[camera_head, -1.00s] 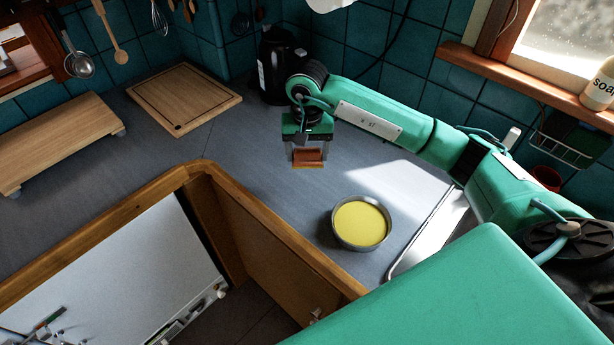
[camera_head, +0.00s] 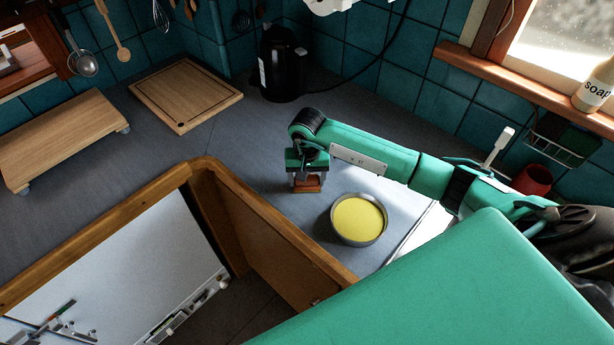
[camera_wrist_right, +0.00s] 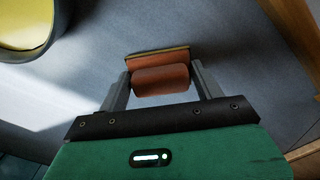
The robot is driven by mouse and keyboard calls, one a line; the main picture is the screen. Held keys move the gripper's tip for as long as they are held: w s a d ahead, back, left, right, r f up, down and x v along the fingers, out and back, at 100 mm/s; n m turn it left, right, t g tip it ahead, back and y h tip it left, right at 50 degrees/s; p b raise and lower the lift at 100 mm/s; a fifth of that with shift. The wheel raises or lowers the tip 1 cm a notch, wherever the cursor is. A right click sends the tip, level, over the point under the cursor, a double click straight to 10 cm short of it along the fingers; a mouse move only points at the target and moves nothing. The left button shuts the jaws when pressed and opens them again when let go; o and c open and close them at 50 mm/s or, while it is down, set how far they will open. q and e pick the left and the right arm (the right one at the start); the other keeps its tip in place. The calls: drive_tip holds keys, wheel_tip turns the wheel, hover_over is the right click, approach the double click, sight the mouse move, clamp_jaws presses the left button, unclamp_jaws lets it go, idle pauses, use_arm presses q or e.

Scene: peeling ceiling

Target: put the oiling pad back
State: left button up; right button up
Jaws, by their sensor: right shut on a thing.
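The oiling pad, a reddish-brown block with a thin pale-edged base, shows in the head view (camera_head: 307,184) and in the right wrist view (camera_wrist_right: 160,78). My right gripper (camera_head: 307,180) is shut on it from above, and its two fingers flank the pad in the right wrist view (camera_wrist_right: 162,82). The pad is low, over or on the grey counter; I cannot tell if it touches. A round grey pan (camera_head: 333,226) with a yellow filling stands right of the pad, apart from it. The pan's rim also shows at the top left of the wrist view (camera_wrist_right: 62,30). My left gripper is not in view.
A black kettle (camera_head: 281,62) stands behind, with a cutting board (camera_head: 185,95) and a wooden stand (camera_head: 60,140) at left. The wooden-edged counter (camera_head: 270,228) ends in front. A red cup (camera_head: 532,180) and wire rack are at right. Counter left of the gripper is clear.

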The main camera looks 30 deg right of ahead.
drive_tip(key=shift+f, duration=0.1)
drive_tip(key=o, duration=1.6)
drive_tip(key=shift+r, duration=0.2)
wheel_tip(320, 180, up, 12)
drive_tip(key=b, duration=0.5)
